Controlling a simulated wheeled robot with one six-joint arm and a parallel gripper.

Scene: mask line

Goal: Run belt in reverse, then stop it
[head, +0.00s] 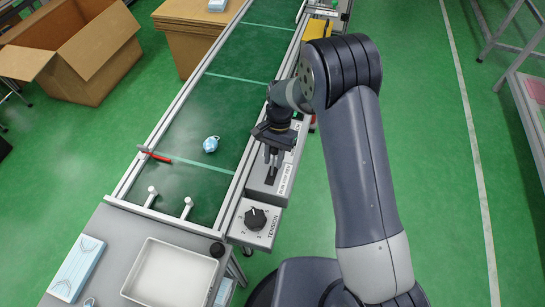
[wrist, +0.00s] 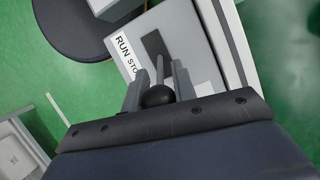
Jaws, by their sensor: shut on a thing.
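The belt control is a grey box (head: 262,190) beside the conveyor, with a slot and a lever. Its white label (wrist: 129,55) reads "RUN STO" in the wrist view, the rest hidden. My gripper (head: 270,155) points down over the box and is shut on the lever's black ball knob (wrist: 157,97). The bare slot (wrist: 154,45) shows on the RUN side of the gripper. The lever's foot is hidden, so its exact setting cannot be told. The green belt (head: 185,185) carries a small blue mask pack (head: 211,144).
A tension dial (head: 255,219) sits just nearer than the lever box. A red bar (head: 154,155) juts over the belt's left rail. A white tray (head: 170,273) and a blue mask box (head: 76,268) rest on the near grey table. Cardboard boxes (head: 85,65) stand at left.

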